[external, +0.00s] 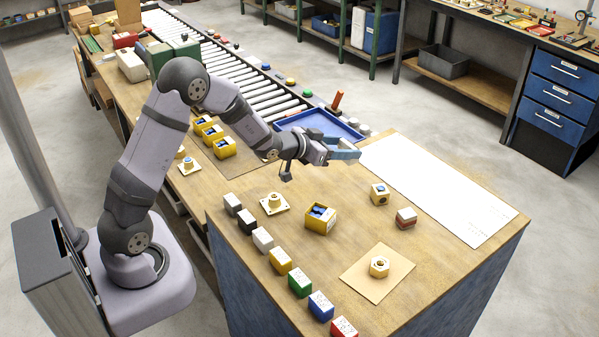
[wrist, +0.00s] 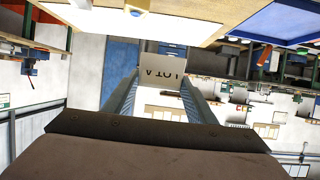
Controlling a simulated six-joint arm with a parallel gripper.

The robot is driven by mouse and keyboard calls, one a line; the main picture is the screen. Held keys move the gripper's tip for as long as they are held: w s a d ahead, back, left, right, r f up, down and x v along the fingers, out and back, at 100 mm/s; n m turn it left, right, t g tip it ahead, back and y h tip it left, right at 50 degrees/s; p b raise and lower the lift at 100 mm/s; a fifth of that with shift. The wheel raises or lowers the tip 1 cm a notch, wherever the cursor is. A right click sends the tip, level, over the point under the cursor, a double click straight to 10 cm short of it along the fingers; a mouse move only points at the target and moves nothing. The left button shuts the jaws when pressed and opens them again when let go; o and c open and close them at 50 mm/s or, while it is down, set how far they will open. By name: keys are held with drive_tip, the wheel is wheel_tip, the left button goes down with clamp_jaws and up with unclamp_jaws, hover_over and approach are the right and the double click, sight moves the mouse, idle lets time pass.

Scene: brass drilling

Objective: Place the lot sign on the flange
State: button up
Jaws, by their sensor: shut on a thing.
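My gripper (external: 346,149) is above the back of the bench, beside the blue tray, with its jaws pointing right. In the wrist view my gripper (wrist: 160,88) is shut on the lot sign (wrist: 163,68), a pale card with dark "LOT A" lettering upside down. I cannot make out the sign in the external view. A square brass flange with a raised round boss (external: 274,203) lies on the bench, left of and nearer than my gripper. A similar flange (external: 188,165) lies farther left. A hexagonal brass part (external: 379,267) sits on a tan card at the front.
A row of coloured blocks (external: 280,261) lines the left bench edge. A white sheet (external: 435,190) covers the right side. The blue tray (external: 322,127) and roller conveyor (external: 240,69) are behind.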

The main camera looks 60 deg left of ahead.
drive_tip(key=s+d+r+p, duration=0.1)
drive_tip(key=s+d+r, duration=0.1)
drive_tip(key=d, duration=0.6)
drive_tip(key=n+g+y+p, duration=0.1)
drive_tip(key=n+g+y, duration=0.3)
drive_tip(key=n+y, duration=0.6)
hover_over(273, 208)
wheel_tip(273, 208, down, 3)
drive_tip(key=shift+f, duration=2.85)
drive_tip(key=shift+f+p, duration=0.45)
drive_tip(key=shift+f, duration=1.4)
